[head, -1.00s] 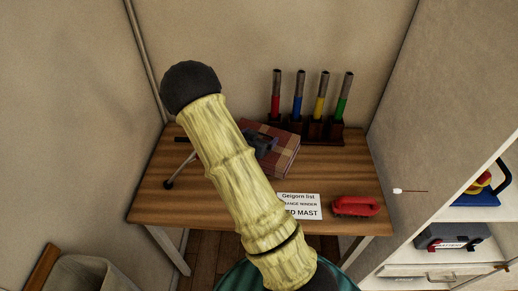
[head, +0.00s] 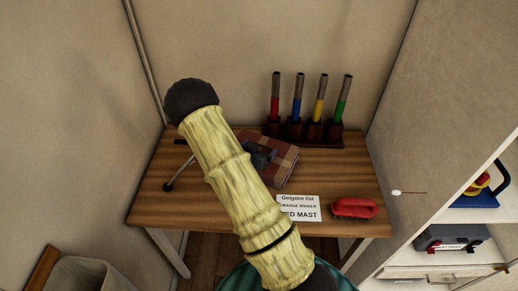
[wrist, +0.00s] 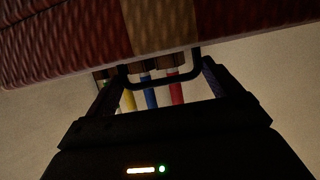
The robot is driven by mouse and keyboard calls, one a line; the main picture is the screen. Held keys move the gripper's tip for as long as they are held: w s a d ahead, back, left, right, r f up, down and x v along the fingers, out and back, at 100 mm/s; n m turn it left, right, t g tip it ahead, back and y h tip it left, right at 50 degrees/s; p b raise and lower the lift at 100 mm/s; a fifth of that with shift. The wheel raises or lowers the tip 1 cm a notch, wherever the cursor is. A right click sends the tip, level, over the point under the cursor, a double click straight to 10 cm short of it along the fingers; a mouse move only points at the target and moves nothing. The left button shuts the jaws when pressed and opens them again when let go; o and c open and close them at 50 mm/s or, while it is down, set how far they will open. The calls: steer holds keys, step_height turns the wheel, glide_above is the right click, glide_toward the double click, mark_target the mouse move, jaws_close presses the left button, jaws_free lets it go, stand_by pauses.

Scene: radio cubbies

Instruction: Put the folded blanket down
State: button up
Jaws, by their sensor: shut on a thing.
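The folded blanket (head: 284,164), a red, brown and tan plaid bundle, is over the middle of the wooden table (head: 160,207). My gripper (head: 262,155) is shut on it, and my arm hides its left part. In the wrist view the blanket (wrist: 150,22) fills the top, beyond the dark gripper (wrist: 160,80). I cannot tell whether its underside touches the tabletop or is slightly above it.
A rack (head: 300,129) with red, blue, yellow and green masts stands behind the blanket. A white list card (head: 298,207) and a red-handled brush (head: 354,208) lie at the front. A thin dark rod (head: 180,172) is at left. White shelves (head: 440,268) stand right.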

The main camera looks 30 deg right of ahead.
steer(key=o, duration=1.6)
steer(key=shift+f, duration=0.15)
steer(key=shift+a+r, duration=0.15)
steer(key=shift+r, duration=0.05)
steer(key=v, duration=1.1)
steer(key=shift+s+a+b, duration=0.25)
steer(key=shift+s+b, duration=0.05)
steer(key=shift+b, duration=0.05)
